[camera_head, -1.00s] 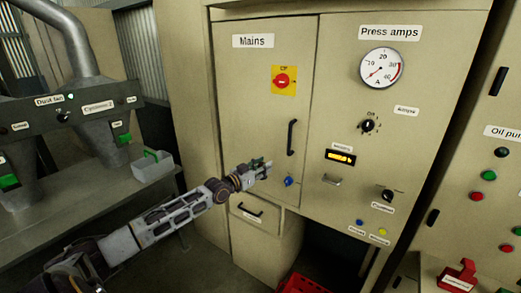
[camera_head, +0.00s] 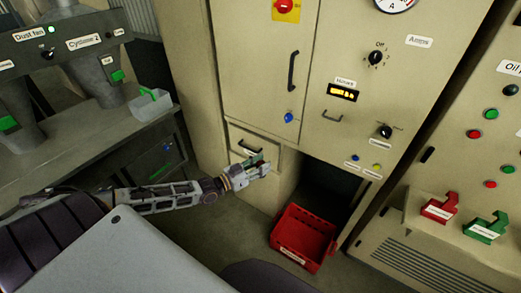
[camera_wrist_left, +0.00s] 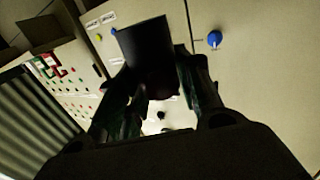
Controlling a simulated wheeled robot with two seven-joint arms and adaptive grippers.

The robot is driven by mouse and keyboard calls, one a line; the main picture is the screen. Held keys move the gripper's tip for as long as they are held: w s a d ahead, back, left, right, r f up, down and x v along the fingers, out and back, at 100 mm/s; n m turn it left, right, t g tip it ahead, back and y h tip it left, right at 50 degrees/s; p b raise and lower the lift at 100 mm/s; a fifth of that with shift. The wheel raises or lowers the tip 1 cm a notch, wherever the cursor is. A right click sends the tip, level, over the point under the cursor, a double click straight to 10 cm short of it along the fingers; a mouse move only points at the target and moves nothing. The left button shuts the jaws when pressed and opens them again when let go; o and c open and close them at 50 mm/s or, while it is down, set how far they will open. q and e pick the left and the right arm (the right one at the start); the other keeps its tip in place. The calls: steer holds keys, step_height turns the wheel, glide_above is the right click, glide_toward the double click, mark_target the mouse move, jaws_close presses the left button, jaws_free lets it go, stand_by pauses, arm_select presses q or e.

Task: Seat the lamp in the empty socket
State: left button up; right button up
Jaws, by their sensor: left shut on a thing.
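My left gripper (camera_head: 258,168) is in front of the small drawer under the Mains door, below and left of the blue knob (camera_head: 288,117). In the left wrist view (camera_wrist_left: 155,100), its fingers are shut on a dark, blocky thing (camera_wrist_left: 146,45). That thing is in shadow, so I cannot tell whether it is the lamp. The blue knob also shows in the wrist view (camera_wrist_left: 214,39). I cannot make out an empty socket. Small blue (camera_head: 357,157) and yellow (camera_head: 376,167) round parts sit low on the press panel. My right gripper is not in view.
A red crate (camera_head: 290,259) stands on the floor by the dark opening under the panel. Red (camera_head: 437,211) and green (camera_head: 486,228) brackets jut from the right cabinet. A pale bin (camera_head: 150,106) sits on the left bench. The floor left of the crate is clear.

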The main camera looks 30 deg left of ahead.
arm_select(q)
steer(key=s+d+f+n+t+y, duration=0.1)
steer(key=s+d+f+n+y, duration=0.1)
steer(key=d, duration=0.5)
steer(key=shift+s+d+f+n+t+y, duration=0.35)
steer(key=shift+s+n+y, duration=0.35)
steer(key=shift+s+y, duration=0.65)
steer(key=shift+d+y, duration=0.25)
steer(key=shift+y, duration=0.2)
